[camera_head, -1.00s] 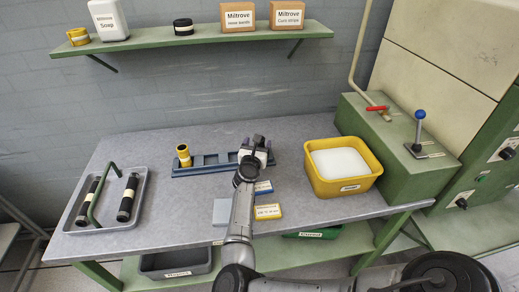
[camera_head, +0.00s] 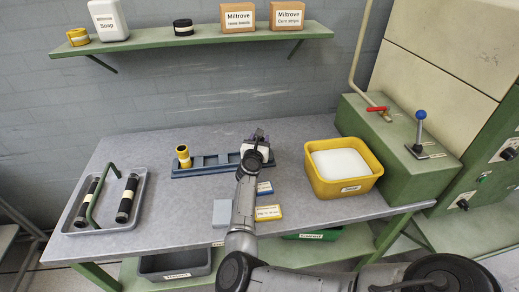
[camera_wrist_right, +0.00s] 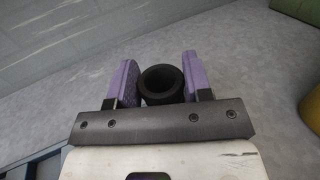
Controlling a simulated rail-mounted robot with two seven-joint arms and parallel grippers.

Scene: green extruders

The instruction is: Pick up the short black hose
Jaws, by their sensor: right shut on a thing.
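The short black hose (camera_wrist_right: 163,99) shows end-on in the right wrist view as a thick dark ring. It sits between the purple fingers of my right gripper (camera_wrist_right: 158,77), which is shut on it. In the head view, my right gripper (camera_head: 258,136) is over the right end of the blue-grey rack (camera_head: 208,170), and the arm and wrist hide most of the hose. I cannot tell there whether the hose is clear of the rack. My left gripper is not in view.
A yellow hose piece (camera_head: 183,156) stands in the rack's left end. A yellow bin (camera_head: 343,187) stands at right. Small boxes (camera_head: 268,212) lie in front of the rack.

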